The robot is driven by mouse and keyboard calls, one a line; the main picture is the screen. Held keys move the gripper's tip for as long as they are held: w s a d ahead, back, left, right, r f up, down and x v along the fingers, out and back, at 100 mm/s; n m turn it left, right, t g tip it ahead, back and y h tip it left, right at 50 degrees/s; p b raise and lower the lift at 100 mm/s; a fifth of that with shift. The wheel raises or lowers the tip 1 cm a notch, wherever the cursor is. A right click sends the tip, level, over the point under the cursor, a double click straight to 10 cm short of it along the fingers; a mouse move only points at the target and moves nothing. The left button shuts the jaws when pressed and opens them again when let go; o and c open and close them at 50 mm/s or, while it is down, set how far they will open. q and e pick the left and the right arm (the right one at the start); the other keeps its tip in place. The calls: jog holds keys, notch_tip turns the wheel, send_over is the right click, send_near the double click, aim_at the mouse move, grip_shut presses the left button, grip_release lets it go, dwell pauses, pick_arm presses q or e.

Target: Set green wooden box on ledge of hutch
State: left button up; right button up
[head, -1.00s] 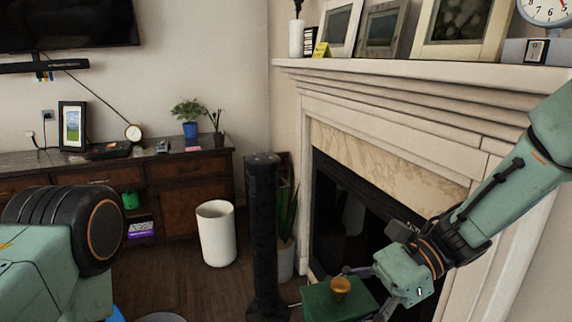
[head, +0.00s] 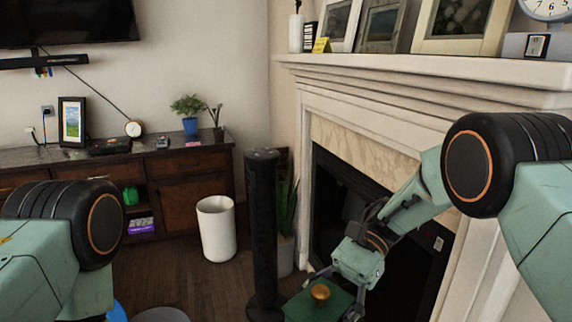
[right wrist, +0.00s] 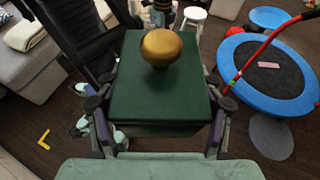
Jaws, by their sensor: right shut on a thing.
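The green wooden box (head: 337,301) has a round gold knob on its lid. It is low in the head view, in front of the fireplace, with its lower part cut off. My right gripper (head: 338,287) is shut on it and holds it off the floor. In the right wrist view the green box (right wrist: 160,95) sits upright between the two fingers, knob at its far side. The dark wood hutch (head: 190,205) stands along the back wall at left, well apart from the box. My left arm shows at left, but its gripper is out of view.
A black tower (head: 264,215) and a white bin (head: 216,229) stand between the box and the hutch. The hutch top holds a picture frame (head: 72,123), a clock and a potted plant (head: 189,115). The fireplace mantel (head: 430,75) is at right. A blue trampoline (right wrist: 268,75) shows in the right wrist view.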

aim_at(313, 318)
jog(key=shift+w+a+f+n+g+h, duration=0.3)
jog(key=shift+f+n+g+h, duration=0.2)
jog(key=shift+f+n, duration=0.1)
jog(key=shift+s+d+r+m+t+y, duration=0.45)
jog(key=shift+r+m+t+y, duration=0.2)
jog(key=shift+r+m+t, duration=0.3)
jog(key=shift+s+d+r+m+t+y, duration=0.4)
jog(key=shift+r+m+t+y, duration=0.35)
jog(key=shift+m+t, duration=0.35)
jog(key=shift+s+d+r+m+t+y, duration=0.45)
jog(key=shift+r+m+t+y, duration=0.15)
jog(key=shift+r+m+t, duration=0.4)
jog(key=shift+s+d+r+m+t, duration=1.25)
jog(key=shift+r+m+t, duration=1.15)
jog(key=shift+m+t, duration=0.95)
jog(key=w+d+f+m+t+h, duration=0.1)
jog(key=d+f+m+t, duration=0.2)
jog(key=d, duration=0.3)
jog(key=shift+w+f+t, duration=0.2)
jog(key=shift+f+t, duration=0.5)
jog(key=shift+f, duration=0.15)
jog(key=shift+d, duration=0.1)
